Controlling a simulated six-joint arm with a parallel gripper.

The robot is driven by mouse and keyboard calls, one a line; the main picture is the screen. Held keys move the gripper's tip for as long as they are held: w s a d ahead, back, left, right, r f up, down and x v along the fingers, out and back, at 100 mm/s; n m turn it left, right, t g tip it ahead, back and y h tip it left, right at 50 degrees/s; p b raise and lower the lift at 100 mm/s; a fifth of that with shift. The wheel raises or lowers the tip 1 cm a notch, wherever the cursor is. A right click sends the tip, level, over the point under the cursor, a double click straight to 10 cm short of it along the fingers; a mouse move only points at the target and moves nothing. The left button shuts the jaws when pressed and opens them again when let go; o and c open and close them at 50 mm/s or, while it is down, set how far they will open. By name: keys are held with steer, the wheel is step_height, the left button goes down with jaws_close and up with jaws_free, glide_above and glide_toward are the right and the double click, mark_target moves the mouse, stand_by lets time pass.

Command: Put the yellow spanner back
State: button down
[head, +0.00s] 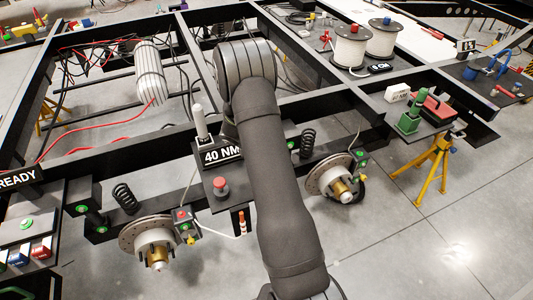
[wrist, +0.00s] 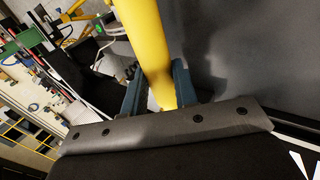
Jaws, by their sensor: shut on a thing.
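A yellow bar (wrist: 145,40), which I take to be the yellow spanner's handle, fills the upper middle of the wrist view. My gripper (wrist: 158,88) is shut on it, with one dark blue finger on each side. The handle runs up and out of the top of the picture, so its far end is hidden. In the head view my arm reaches down the middle to the bottom edge, and neither my gripper nor the spanner shows there. I see no clearly marked place for the spanner.
In the head view, the black chassis frame (head: 330,140) surrounds my arm. A small black shelf with a 40 NM sign (head: 222,155), brake discs (head: 326,176) and coil springs (head: 308,143) lie close by. A yellow stand (head: 437,165) is at right. Floor at lower right is clear.

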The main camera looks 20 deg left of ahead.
steer(key=c, duration=1.1)
jaws_free()
steer(key=shift+o, duration=0.2)
steer(key=v, duration=1.7)
steer(key=shift+s+r, duration=0.15)
steer(key=shift+r, duration=0.1)
steer(key=x, duration=1.7)
steer(key=shift+w+f, duration=0.1)
steer(key=shift+w, duration=0.1)
steer(key=shift+r, duration=0.45)
